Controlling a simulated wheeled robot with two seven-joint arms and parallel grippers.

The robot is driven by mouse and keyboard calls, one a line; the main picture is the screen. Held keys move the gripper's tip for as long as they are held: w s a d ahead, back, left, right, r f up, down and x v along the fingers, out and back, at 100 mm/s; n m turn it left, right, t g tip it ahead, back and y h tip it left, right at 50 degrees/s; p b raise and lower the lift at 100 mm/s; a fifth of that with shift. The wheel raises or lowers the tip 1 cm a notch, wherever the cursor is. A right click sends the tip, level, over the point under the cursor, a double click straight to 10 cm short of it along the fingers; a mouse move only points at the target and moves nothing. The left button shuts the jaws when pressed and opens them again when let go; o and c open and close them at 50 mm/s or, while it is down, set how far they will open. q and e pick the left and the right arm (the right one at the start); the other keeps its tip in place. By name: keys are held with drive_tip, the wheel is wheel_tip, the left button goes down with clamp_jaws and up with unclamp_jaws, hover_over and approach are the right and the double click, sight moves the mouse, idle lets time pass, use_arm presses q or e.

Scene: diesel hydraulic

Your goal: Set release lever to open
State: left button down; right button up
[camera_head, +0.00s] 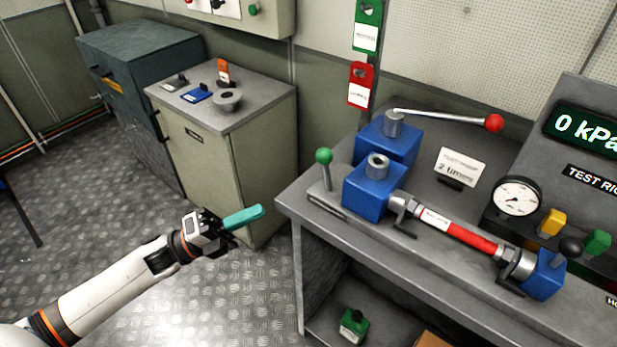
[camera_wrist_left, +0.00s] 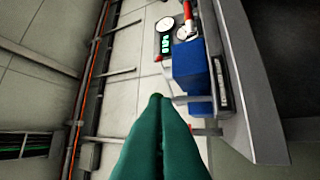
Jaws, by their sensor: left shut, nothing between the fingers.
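A short lever with a green ball knob (camera_head: 324,156) stands nearly upright at the near left of the bench, beside a blue block (camera_head: 367,192); no label on it is readable. A long lever with a red ball (camera_head: 494,123) extends right from the rear blue block. A black-knobbed lever (camera_head: 571,247) is at the bench's right. My left gripper (camera_head: 262,211) has teal fingers pressed together, empty, off the bench's left edge and apart from the green-knobbed lever. In the left wrist view, the shut fingers (camera_wrist_left: 157,98) point toward the bench and hide part of the scene. My right gripper is not visible.
The grey bench (camera_head: 300,205) has a lower shelf with a green item (camera_head: 353,325). A red-sleeved hose (camera_head: 460,232) runs along its top. A gauge (camera_head: 517,197) and a display reading 0 kPa (camera_head: 588,130) are at right. A cabinet (camera_head: 226,151) stands behind my left gripper.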

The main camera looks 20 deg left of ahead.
sight(320, 163)
use_arm(q)
drive_tip(key=w+a+p+x, duration=0.1)
drive_tip(key=p+x, duration=0.3)
drive_tip(key=x, duration=0.8)
drive_tip(key=shift+w+r, duration=0.4)
drive_tip(key=shift+w, duration=0.05)
drive_tip(key=shift+d+r+p, duration=0.1)
drive_tip(key=shift+p, duration=0.2)
drive_tip(key=shift+w+d+r+g+p, duration=0.15)
drive_tip(key=shift+w+r+g+p, duration=0.35)
drive_tip(key=shift+p, duration=0.6)
drive_tip(key=shift+r+n+y+p, duration=0.15)
drive_tip(key=shift+n+y+p, duration=0.15)
drive_tip(key=shift+y+p, duration=0.15)
drive_tip(key=shift+w+d+b, duration=0.2)
drive_tip(key=shift+w+b, duration=0.3)
